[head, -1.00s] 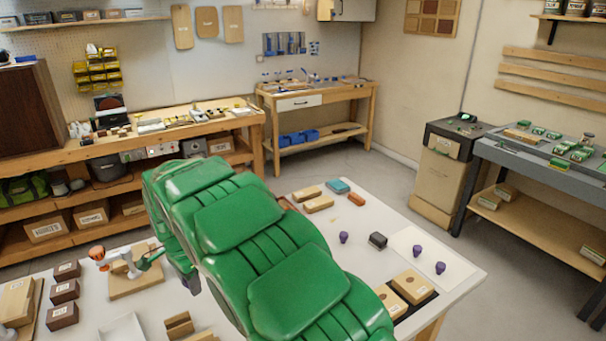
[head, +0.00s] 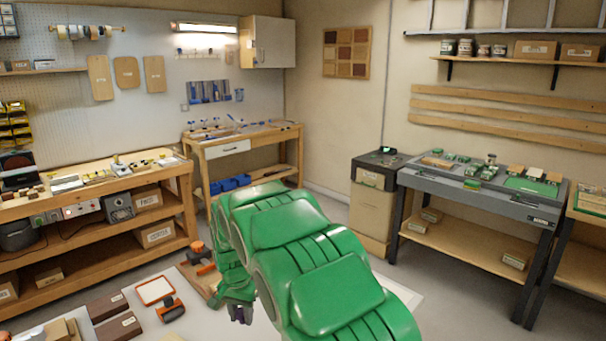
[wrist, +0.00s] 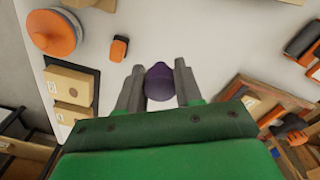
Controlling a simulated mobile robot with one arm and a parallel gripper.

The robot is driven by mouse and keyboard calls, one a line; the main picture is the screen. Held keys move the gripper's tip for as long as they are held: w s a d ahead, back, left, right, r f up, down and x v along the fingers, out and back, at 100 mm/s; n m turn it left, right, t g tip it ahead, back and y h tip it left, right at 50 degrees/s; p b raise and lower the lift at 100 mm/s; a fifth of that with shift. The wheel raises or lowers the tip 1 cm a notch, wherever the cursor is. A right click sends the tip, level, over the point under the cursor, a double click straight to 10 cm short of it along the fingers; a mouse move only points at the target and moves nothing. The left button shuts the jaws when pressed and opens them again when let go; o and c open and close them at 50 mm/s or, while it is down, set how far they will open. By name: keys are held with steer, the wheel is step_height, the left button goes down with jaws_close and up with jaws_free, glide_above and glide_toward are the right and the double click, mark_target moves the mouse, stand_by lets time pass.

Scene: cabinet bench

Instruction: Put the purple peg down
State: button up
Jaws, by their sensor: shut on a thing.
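The purple peg (wrist: 159,84) is between the two grey fingers of my gripper (wrist: 159,72) in the wrist view, and the fingers are shut on it. In the head view my gripper (head: 239,303) is at the lower middle, with a bit of the purple peg (head: 242,315) showing below it. The white tabletop (wrist: 200,35) lies under the peg. I cannot tell whether the peg touches it. My green arm hides much of the table in the head view.
In the wrist view, wooden blocks (wrist: 70,85) lie at the left, near an orange round thing (wrist: 56,34) and a small orange-black thing (wrist: 119,48). A wooden board with an orange tool (wrist: 290,128) is at the right.

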steer(key=w+d+f+n, duration=0.1)
steer(key=d+n, duration=0.2)
steer(key=d, duration=2.8)
steer(key=shift+w+d+f, duration=0.25)
steer(key=shift+w+f, duration=0.05)
steer(key=shift+w, duration=0.05)
